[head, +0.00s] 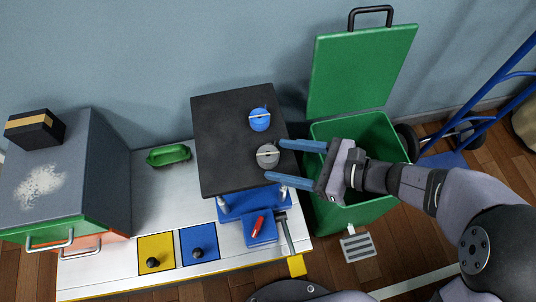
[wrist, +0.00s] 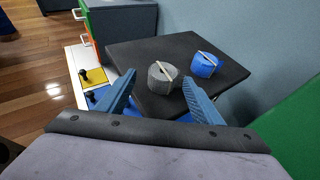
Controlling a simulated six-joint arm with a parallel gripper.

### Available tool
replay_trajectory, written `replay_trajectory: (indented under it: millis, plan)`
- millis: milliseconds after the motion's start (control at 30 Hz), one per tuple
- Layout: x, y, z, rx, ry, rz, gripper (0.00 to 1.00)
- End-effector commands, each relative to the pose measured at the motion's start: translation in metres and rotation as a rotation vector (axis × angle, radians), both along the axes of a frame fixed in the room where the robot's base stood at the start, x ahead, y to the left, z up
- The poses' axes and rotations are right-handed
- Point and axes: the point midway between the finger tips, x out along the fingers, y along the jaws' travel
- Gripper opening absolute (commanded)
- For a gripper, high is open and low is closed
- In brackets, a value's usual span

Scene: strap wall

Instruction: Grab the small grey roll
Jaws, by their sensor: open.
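The small grey roll (head: 267,156) with a pale band across it sits on the black square top (head: 222,130). It also shows in the wrist view (wrist: 161,78), ahead of my gripper and roughly between the lines of its two fingers. My gripper (head: 279,161) is open and empty, with its blue fingers reaching in from the right over the edge of the black top. The fingertips are close to the roll's right side in the head view. I cannot tell whether they touch it.
A blue roll (head: 260,119) stands on the same top, just behind the grey one. A green bin (head: 345,215) with a raised lid (head: 360,70) is under my arm. A green tray (head: 168,155) and a grey cabinet (head: 95,150) are left. A blue hand truck (head: 495,95) stands right.

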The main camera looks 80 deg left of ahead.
Motion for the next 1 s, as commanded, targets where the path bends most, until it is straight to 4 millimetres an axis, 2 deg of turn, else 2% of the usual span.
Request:
replay_trajectory:
  millis: [500,767,800,967,1000]
  plan:
    - [-0.035,0.031,-0.017,0.0,-0.001,0.001,0.6]
    - [-0.036,0.032,-0.017,0.0,-0.001,0.0,0.6]
    - [-0.036,0.032,-0.017,0.0,-0.001,0.0,0.58]
    - [-0.036,0.032,-0.017,0.0,-0.001,0.0,0.2]
    - [-0.036,0.032,-0.017,0.0,-0.001,0.0,0.16]
